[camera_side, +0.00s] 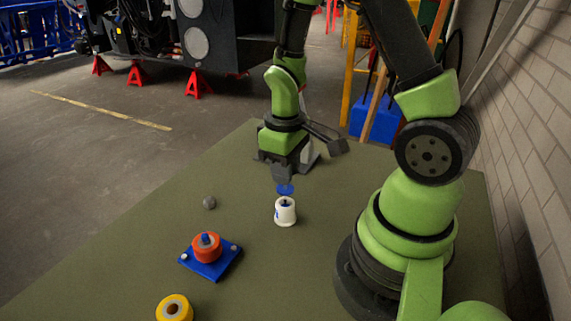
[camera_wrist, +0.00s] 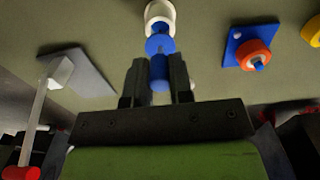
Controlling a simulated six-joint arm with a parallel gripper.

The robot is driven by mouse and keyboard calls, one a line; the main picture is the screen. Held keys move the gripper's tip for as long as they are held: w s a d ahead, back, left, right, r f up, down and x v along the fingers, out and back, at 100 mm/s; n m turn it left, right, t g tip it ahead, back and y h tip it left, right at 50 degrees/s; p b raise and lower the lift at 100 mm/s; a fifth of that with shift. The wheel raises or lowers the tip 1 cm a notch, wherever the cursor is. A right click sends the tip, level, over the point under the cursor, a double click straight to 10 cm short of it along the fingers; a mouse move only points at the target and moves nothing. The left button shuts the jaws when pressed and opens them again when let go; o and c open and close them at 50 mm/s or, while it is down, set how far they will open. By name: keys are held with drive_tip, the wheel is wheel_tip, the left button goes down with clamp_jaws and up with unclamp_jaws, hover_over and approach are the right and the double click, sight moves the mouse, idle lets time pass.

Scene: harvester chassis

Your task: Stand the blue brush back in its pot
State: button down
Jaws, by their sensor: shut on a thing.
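The blue brush (camera_wrist: 159,68) is between the two fingers of my gripper (camera_wrist: 158,75) in the wrist view. A round blue disc on it faces the white pot. In the side view my gripper (camera_side: 284,178) is low over the mat, with the blue disc of the brush (camera_side: 285,189) just under its fingers. The white pot (camera_side: 285,216) stands upright right beside this, nearer the side camera, with something dark blue in its mouth. In the wrist view the white pot (camera_wrist: 151,14) is just beyond the disc. I cannot tell whether brush and pot touch.
A blue plate (camera_side: 222,264) carries an orange ring (camera_side: 202,250) around a blue peg. A grey slab (camera_wrist: 90,75) lies behind my gripper. A brick wall (camera_side: 540,130) bounds the right.

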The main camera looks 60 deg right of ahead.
drive_tip(key=shift+f, duration=0.6)
drive_tip(key=shift+f, duration=0.4)
idle(0.7)
drive_tip(key=shift+f, duration=0.6)
drive_tip(key=c, duration=0.9)
unclamp_jaws()
drive_tip(key=shift+r, duration=0.1)
wheel_tip(320, 180, up, 10)
drive_tip(key=shift+f, duration=0.1)
